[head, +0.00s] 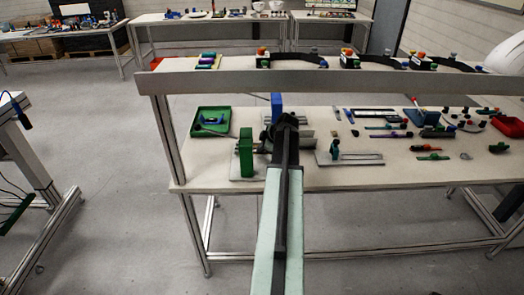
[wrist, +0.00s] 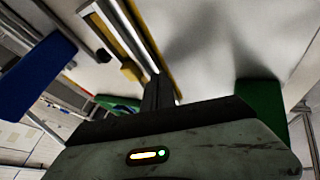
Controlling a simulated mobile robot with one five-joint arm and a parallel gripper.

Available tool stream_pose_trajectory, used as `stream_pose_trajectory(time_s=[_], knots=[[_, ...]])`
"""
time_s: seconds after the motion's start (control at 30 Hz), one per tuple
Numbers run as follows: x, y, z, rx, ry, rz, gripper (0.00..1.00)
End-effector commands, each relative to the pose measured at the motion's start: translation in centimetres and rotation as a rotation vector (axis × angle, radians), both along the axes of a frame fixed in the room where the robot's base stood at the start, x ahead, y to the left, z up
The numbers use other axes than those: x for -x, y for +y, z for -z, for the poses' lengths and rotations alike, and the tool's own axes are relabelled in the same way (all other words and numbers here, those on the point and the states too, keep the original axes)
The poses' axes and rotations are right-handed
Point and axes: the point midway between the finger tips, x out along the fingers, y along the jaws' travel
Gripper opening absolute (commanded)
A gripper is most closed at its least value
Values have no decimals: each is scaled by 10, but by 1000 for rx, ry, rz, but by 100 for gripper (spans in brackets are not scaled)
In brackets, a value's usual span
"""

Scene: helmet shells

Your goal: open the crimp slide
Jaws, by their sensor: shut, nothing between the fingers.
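My gripper (head: 284,122) is at the left part of the workbench, among a fixture with a green upright block (head: 246,152) and a blue upright block (head: 277,106). In the wrist view my gripper's dark fingers (wrist: 158,92) are together and empty, close beside a metal rail (wrist: 124,36) with a yellow edge. I cannot tell whether they touch it. A small yellow block (wrist: 131,72) is by the rail. The blue block (wrist: 38,58) is at left and the green block (wrist: 262,100) at right. Which part is the crimp slide is unclear; my arm hides part of the fixture.
A green tray (head: 228,122) stands just left of the fixture. A flat plate with a slotted rail and upright knob (head: 335,150) lies to the right. Several small parts cover the bench further right. A raised shelf edge (head: 340,82) crosses above the bench.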

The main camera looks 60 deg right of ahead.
Motion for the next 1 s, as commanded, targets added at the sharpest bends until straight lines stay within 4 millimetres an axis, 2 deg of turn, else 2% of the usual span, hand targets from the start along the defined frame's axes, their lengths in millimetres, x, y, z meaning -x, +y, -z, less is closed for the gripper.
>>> stream_pose_trajectory(time_s=[0.17, 0.37, 0.5, 0.7, 0.8, 1.0], knots=[[2, 7, 0, -1, 0, -2, 0], [16, 36, 0, 0, 0, -4, 0], [38, 40, -39, 0, 0, 2, 0], [67, 48, -77, -1, 0, 2, 0], [73, 50, -82, 1, 0, -1, 0], [74, 50, -80, 1, 0, -3, 0]])
